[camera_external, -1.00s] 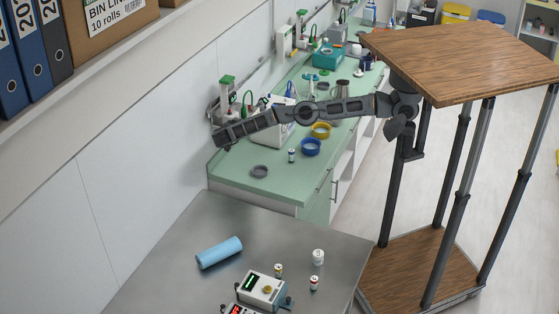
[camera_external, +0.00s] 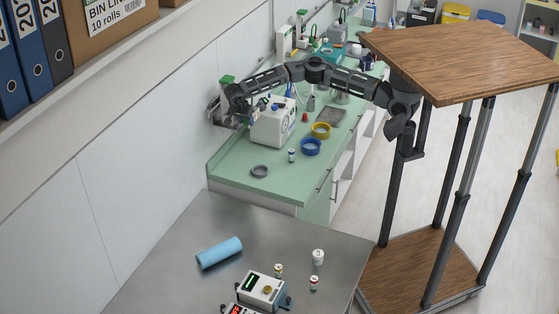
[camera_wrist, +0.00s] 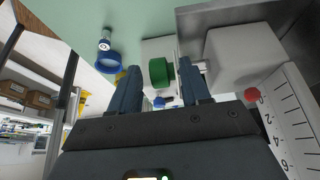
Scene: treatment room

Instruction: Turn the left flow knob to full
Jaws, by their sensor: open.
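A green knob (camera_wrist: 158,72) shows between my gripper's fingertips (camera_wrist: 160,72) in the wrist view, with a pale stem on its right side. A gap shows on at least its left side; I cannot tell whether the right finger touches it. A white scale with numbers (camera_wrist: 293,115) and a small red part (camera_wrist: 252,94) are at the right. In the external view my gripper (camera_external: 247,117) is at the left wall unit, whose green top (camera_external: 227,79) shows above it. The knob itself is hidden there by my gripper. My gripper is open and holds nothing.
A white device (camera_external: 273,128) stands close to the right of my gripper on the green counter (camera_external: 235,170). A blue ring (camera_external: 311,147), a yellow ring (camera_external: 321,130), a small bottle (camera_external: 291,155) and a grey ring (camera_external: 260,171) lie nearby. The wall is close behind.

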